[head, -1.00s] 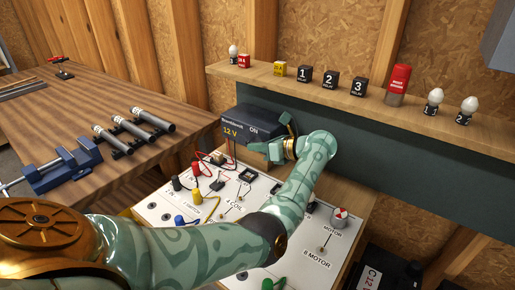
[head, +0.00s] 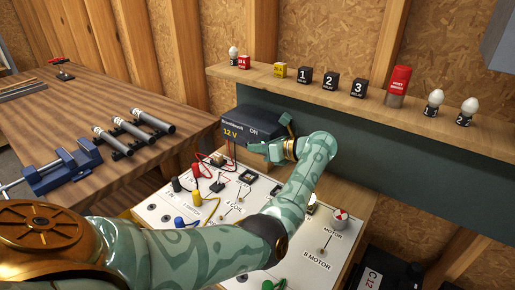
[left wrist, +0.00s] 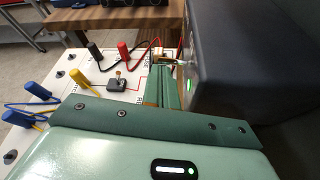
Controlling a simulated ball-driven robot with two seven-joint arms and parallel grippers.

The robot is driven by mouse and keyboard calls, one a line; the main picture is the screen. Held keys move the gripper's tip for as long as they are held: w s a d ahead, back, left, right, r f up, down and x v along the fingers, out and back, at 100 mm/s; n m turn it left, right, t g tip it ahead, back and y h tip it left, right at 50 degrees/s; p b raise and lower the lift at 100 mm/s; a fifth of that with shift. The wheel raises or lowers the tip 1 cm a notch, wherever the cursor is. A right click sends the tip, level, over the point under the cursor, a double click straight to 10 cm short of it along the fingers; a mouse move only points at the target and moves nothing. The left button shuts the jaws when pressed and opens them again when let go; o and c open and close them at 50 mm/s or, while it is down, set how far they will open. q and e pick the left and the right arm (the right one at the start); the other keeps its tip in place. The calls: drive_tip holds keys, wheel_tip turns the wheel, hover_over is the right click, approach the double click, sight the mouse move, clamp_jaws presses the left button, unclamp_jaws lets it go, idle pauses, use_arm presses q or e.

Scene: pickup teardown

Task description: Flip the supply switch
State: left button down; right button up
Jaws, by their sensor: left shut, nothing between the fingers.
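The supply (head: 250,125) is a dark box marked 12 V and ON, at the back of the white panel under the shelf. It fills the right of the left wrist view (left wrist: 245,60), with a small green light (left wrist: 190,86) lit on its front face. My left gripper (head: 252,148) is shut and empty, its fingertips close in front of the supply's face, below the ON mark. In the left wrist view the closed fingers (left wrist: 160,80) run beside that face. The switch is not clearly visible near the fingertips; I cannot tell its position or whether I touch it.
The white panel (head: 152,208) bears red, black, yellow and blue plugs with wires, just below my arm. A shelf (head: 300,88) with small labelled blocks and bulbs runs above the supply. A wooden bench (head: 75,105) with a blue vise (head: 65,170) stands at the left.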

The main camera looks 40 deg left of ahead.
use_arm(q)
drive_tip(key=shift+r, duration=0.15)
idle(0.7)
drive_tip(key=d+f+b+v, duration=0.1)
drive_tip(key=f+v, duration=0.1)
drive_tip(key=v, duration=1.4)
drive_tip(key=shift+d+f+b, duration=0.3)
drive_tip(key=shift+b, duration=0.1)
